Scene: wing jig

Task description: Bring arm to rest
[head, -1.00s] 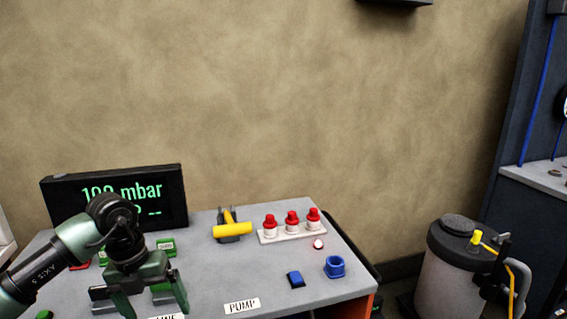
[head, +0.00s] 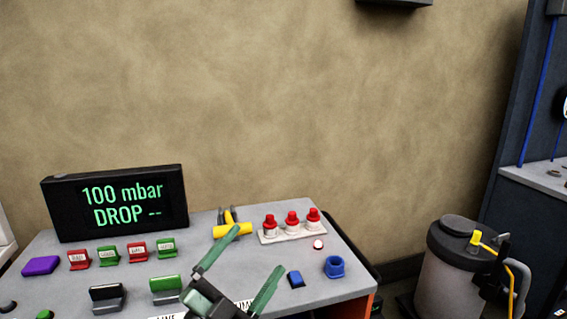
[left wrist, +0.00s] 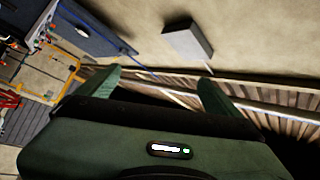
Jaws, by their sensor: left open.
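My left gripper (head: 250,262) is at the lower middle of the head view, over the front of the grey bench. Its two green fingers are spread wide with nothing between them. It covers part of the PUMP label (head: 245,303). In the left wrist view the open fingers (left wrist: 158,88) show against the wall and ceiling-like slats, with nothing held. My right gripper is in neither view.
The grey bench (head: 215,262) holds a display (head: 115,203) reading 100 mbar, DROP. Red and green clips, a yellow-handled tool (head: 232,230), red-capped bottles (head: 292,219), a blue block (head: 295,279) and a blue cup (head: 335,267) stand on it. A grey canister (head: 455,270) stands at right.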

